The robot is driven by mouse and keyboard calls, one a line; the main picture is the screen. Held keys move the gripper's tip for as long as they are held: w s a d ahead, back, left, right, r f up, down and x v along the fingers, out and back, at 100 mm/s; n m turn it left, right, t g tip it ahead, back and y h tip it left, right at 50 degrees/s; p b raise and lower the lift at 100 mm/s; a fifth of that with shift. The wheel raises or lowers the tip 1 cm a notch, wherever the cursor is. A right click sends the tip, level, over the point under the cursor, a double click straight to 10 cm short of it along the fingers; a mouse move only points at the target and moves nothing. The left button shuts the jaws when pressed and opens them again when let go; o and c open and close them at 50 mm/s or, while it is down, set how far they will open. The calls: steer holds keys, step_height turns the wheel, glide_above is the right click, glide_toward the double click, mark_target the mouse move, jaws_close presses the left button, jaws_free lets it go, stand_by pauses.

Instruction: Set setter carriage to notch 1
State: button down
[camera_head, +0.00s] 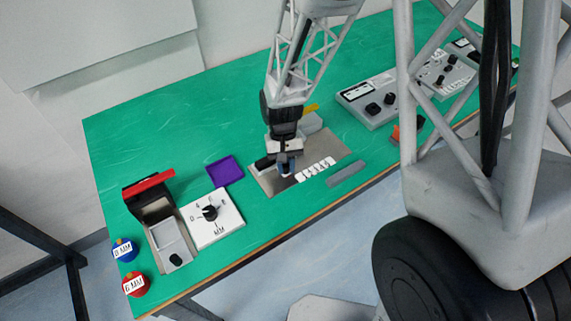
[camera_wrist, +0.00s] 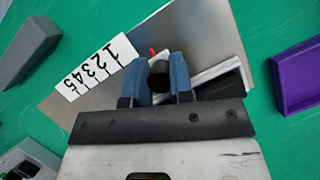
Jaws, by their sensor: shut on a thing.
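The setter is a grey metal plate (camera_head: 267,182) on the green table, also in the wrist view (camera_wrist: 190,38). A white number strip (camera_wrist: 97,68) marked 1 to 5 lies along it and also shows in the head view (camera_head: 315,168). My gripper (camera_wrist: 159,80) points down with its blue fingers shut on the carriage's dark round knob (camera_wrist: 159,72). A small red pointer (camera_wrist: 152,52) shows just past the knob, near the 1 end of the strip. My gripper also shows in the head view (camera_head: 285,170). The fingers hide much of the carriage, so its exact notch cannot be told.
A purple tray (camera_head: 225,171) and a white dial panel (camera_head: 215,222) lie left of the plate. A grey bar (camera_head: 347,174) lies to its right. Control boxes (camera_head: 375,98) stand farther right. Blue (camera_head: 124,249) and red (camera_head: 135,284) round pieces are at the near left corner.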

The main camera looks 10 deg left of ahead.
mark_target(298, 170)
steer(key=shift+w+d, duration=1.4)
steer(key=shift+w, duration=0.05)
steer(key=c, duration=1)
jaws_free()
steer(key=shift+r, duration=0.1)
steer(key=v, duration=0.7)
steer(key=shift+w+r, duration=0.15)
steer(key=shift+r, duration=0.1)
